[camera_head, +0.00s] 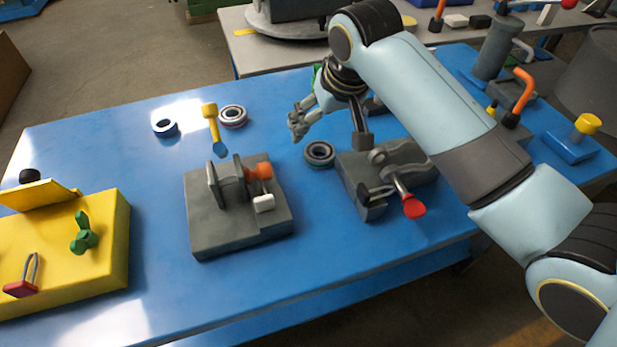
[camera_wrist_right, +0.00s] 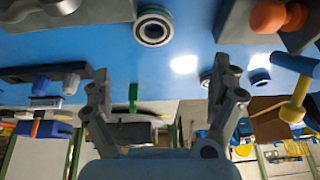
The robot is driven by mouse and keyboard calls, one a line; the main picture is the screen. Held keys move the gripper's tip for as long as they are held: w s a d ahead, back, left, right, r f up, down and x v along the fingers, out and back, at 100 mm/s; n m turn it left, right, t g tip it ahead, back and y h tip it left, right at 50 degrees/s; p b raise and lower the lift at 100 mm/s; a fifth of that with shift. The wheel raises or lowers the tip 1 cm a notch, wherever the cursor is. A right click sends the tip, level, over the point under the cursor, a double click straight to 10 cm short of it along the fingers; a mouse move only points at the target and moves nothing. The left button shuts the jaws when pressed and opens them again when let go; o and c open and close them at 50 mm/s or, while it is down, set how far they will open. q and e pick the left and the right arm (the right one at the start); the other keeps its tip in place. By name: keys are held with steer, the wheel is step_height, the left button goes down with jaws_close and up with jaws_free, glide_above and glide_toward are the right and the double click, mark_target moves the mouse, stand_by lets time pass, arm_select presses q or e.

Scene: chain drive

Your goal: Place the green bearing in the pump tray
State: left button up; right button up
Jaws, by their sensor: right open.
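My right gripper (camera_head: 330,130) is open and empty above the blue table; its two spread fingers also show in the wrist view (camera_wrist_right: 165,82). A dark grey ring-shaped bearing (camera_head: 319,154) lies flat just in front of the fingers, and shows at the top of the wrist view (camera_wrist_right: 153,28), apart from them. A bearing with a reddish rim (camera_head: 232,116) and a blue ring (camera_head: 165,128) lie farther left. A small green piece (camera_head: 316,72) shows behind my right wrist, mostly hidden. I cannot tell which thing is the pump tray. My left gripper is out of view.
Grey fixtures stand at the middle (camera_head: 238,230) and right (camera_head: 370,208), the latter with a red-tipped lever. A yellow box (camera_head: 105,270) stands at left. A yellow-handled tool (camera_head: 210,112) stands near the rings. Bare blue table (camera_head: 90,160) lies at the left back.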

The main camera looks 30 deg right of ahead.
mark_target(318, 155)
steer(key=shift+g, duration=0.3)
steer(key=f, duration=0.2)
steer(key=w+d+f, duration=0.1)
steer(key=f, duration=0.1)
steer(key=d+f, duration=0.1)
steer(key=f, duration=0.1)
steer(key=shift+w, duration=0.15)
steer(key=shift+w+a+f, duration=0.1)
steer(key=shift+f, duration=0.15)
steer(key=x, duration=0.4)
steer(key=shift+w+a+f, duration=0.1)
steer(key=shift+w+a, duration=0.1)
steer(key=shift+w, duration=0.05)
steer(key=shift+w+f, duration=0.15)
steer(key=shift+f, duration=0.3)
steer(key=shift+c, duration=1.1)
steer(key=c, duration=1.3)
steer(key=shift+c, duration=1.1)
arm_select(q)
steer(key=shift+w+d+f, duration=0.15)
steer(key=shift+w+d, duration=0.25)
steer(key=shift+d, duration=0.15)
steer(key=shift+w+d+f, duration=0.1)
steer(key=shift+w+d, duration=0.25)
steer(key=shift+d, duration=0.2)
arm_select(e)
steer(key=shift+r, duration=0.1)
